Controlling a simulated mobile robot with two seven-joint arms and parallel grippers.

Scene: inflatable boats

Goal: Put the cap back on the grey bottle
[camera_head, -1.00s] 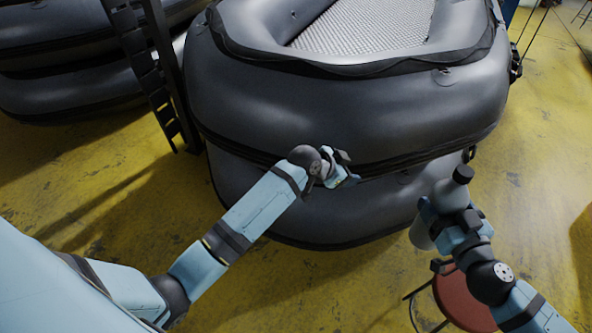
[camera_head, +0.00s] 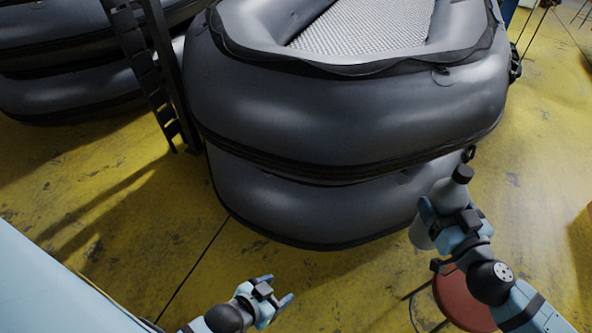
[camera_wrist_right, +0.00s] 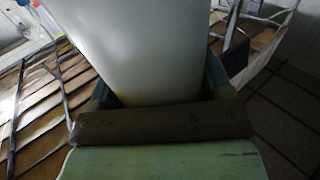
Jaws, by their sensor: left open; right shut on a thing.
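The grey bottle (camera_head: 449,193) is in my right gripper (camera_head: 446,216), held tilted in front of the boats at the right of the head view. A dark cap (camera_head: 463,173) sits at the bottle's top end; how tightly it sits I cannot tell. In the right wrist view the bottle (camera_wrist_right: 150,50) fills the space between the fingers, and its cap end is out of sight. My left gripper (camera_head: 279,290) is open and empty, low in the middle of the head view, well to the left of the bottle.
Stacked dark grey inflatable boats (camera_head: 340,115) fill the middle of the head view. A round red stool (camera_head: 462,300) stands under my right arm. A black rack post (camera_head: 165,70) stands at the left. The yellow floor (camera_head: 130,220) is clear at lower left.

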